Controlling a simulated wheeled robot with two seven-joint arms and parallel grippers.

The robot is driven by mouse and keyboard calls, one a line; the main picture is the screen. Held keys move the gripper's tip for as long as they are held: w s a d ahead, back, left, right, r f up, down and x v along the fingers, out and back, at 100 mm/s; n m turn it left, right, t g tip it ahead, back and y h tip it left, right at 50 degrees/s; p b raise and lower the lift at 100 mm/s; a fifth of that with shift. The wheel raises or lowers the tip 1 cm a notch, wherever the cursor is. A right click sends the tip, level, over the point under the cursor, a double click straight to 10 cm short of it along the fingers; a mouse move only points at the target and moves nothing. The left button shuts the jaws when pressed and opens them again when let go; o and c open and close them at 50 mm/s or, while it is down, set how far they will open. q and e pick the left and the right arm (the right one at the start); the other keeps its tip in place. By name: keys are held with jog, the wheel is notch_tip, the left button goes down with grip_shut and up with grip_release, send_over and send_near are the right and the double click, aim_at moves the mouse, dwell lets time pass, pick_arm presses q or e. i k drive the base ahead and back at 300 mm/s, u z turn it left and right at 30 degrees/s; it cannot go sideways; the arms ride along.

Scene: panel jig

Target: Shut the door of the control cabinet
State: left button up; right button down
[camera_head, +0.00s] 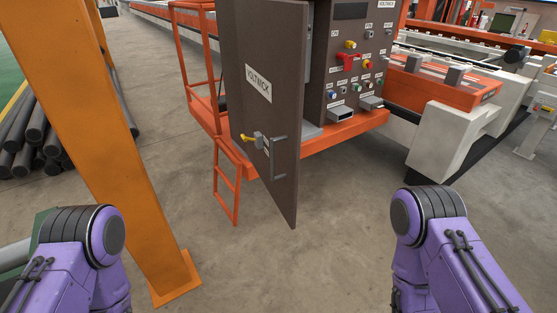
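The brown cabinet door (273,100) stands open, swung out toward me, with a white label and its free edge at the right. It carries a dark handle (279,140) and a yellow key or latch (249,138). The control cabinet (352,60) is behind it to the right, its front covered with buttons, switches and a red knob. Part of the cabinet opening is hidden behind the door. My two purple arms show at the lower left and lower right, both apart from the door. Neither gripper is in view.
An orange post (125,130) stands at the left between my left arm and the door. An orange frame with a small ladder (227,180) is beside the cabinet. Dark pipes (35,130) lie at far left. The floor in front of the door is clear.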

aim_at(273, 37)
jog(key=u, duration=2)
jog(key=i, duration=1.2)
jog(key=z, duration=2.6)
jog(key=i, duration=0.15)
jog(key=z, duration=0.3)
